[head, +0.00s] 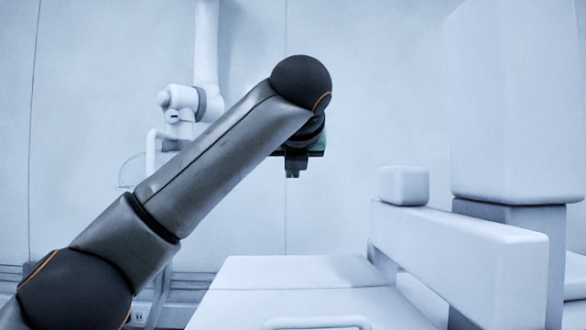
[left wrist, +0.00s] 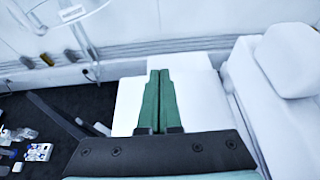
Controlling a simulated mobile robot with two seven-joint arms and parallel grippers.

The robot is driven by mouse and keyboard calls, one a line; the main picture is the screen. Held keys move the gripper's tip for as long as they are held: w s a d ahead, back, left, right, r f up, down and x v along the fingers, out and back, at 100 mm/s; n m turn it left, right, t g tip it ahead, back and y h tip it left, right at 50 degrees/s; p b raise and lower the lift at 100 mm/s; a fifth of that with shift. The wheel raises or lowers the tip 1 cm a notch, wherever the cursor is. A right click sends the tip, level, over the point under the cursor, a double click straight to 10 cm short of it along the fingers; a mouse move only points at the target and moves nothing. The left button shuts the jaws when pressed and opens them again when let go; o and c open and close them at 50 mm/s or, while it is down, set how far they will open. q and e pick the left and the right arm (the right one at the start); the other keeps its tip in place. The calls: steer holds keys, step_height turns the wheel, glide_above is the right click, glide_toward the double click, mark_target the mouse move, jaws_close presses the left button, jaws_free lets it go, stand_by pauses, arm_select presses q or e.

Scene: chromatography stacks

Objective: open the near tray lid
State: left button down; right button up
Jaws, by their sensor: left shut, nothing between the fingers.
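I cannot make out a tray or a tray lid in either view. My left gripper (head: 292,173) hangs from the end of my left arm in the head view, in the air above and behind a white flat-topped block. In the left wrist view its two green fingers (left wrist: 159,74) lie side by side, shut with nothing between them, and the white block (left wrist: 195,88) is behind them. My right gripper is in neither view.
The white block (head: 285,272) has a loop-shaped handle (head: 315,322) at its near edge. A long white rail (head: 460,260) and a tall white unit (head: 515,100) stand at right. Small boxes (left wrist: 38,152) lie on a dark surface at left. The air around the gripper looks clear.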

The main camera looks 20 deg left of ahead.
arm_select(q)
steer(key=shift+s, duration=0.1)
steer(key=b+v, duration=0.1)
steer(key=v, duration=1.1)
steer(key=shift+r, duration=0.2)
steer(key=shift+s, duration=0.15)
